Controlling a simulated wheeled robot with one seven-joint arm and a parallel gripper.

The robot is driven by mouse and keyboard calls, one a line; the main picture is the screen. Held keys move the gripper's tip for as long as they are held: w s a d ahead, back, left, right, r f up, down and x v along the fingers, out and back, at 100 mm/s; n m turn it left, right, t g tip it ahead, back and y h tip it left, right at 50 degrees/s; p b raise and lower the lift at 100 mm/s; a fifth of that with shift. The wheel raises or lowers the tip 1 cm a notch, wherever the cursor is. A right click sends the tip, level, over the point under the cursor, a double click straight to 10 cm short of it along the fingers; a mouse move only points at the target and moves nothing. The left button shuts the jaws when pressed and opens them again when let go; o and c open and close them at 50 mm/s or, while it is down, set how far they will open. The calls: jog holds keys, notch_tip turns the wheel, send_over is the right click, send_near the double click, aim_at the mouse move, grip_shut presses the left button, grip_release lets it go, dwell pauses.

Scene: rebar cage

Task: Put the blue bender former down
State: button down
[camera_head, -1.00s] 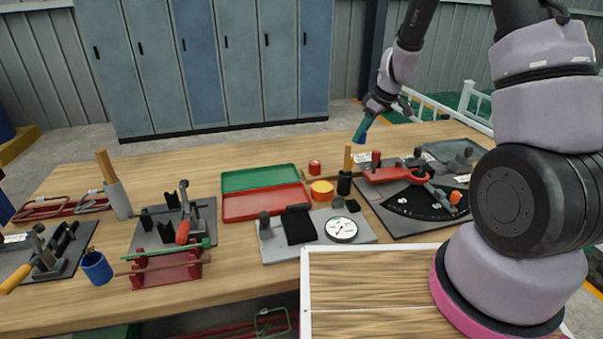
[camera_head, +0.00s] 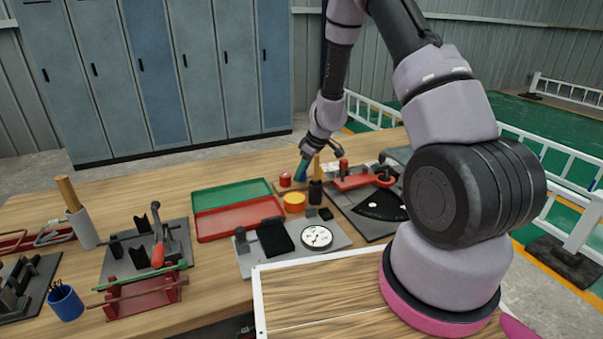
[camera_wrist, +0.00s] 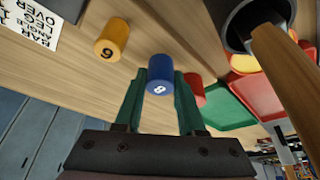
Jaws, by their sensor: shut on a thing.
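The blue bender former (camera_wrist: 160,75), a short cylinder marked with an 8, sits between the green fingers of my gripper (camera_wrist: 158,95) in the wrist view. My gripper is shut on it. In the head view my gripper (camera_head: 301,172) points down low over the back of the workbench, just behind the red former (camera_head: 285,180). The blue former cannot be made out clearly there. In the wrist view a yellow former (camera_wrist: 112,40) with a number stands to the left, and the red former (camera_wrist: 195,90) shows partly behind the right finger. Whether the blue former touches the wood is unclear.
A black cup with a wooden handle (camera_head: 316,192) and an orange cylinder (camera_head: 294,202) stand close in front of my gripper. A green and red tray (camera_head: 240,222) lies left. A red-armed bender (camera_head: 357,181) is right. A dial gauge (camera_head: 316,237) lies nearer.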

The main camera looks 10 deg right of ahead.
jog(key=shift+f, duration=0.2)
jog(key=c, duration=0.8)
grip_release()
jog(key=shift+d+f, duration=0.1)
